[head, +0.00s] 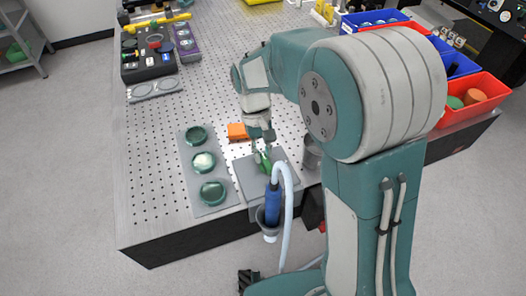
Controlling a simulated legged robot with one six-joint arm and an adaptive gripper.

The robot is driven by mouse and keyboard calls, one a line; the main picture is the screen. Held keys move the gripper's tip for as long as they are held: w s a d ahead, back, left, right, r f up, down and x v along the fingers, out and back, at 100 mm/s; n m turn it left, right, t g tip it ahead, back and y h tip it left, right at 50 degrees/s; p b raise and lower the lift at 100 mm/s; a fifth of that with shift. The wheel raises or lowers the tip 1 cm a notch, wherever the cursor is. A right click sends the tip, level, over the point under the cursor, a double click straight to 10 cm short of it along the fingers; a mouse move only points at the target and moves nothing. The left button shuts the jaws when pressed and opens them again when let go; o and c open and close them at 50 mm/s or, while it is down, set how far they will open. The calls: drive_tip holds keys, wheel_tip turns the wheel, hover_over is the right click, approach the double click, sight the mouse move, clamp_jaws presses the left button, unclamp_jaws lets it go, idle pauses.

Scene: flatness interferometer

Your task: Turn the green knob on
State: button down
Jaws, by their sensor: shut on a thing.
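The green knob (265,164) is small in the head view, at the near part of the perforated table. It sits over a grey square plate (249,182). My gripper (262,151) points down at it from above, shut on the green knob. The fingers hide part of the knob, so its turned angle cannot be told.
An orange block (237,132) lies just behind the gripper. A grey plate with three green discs (203,161) is to the left. A blue-handled tool with a pale hose (272,204) stands at the front edge. Red (485,88) and blue bins are at right.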

drive_tip(key=shift+w+r, duration=0.1)
drive_tip(key=shift+w, duration=0.05)
drive_tip(key=c, duration=0.6)
unclamp_jaws()
drive_tip(key=shift+a, duration=0.15)
drive_tip(key=v, duration=1.1)
drive_tip(key=shift+r, duration=0.35)
drive_tip(key=shift+w, duration=0.15)
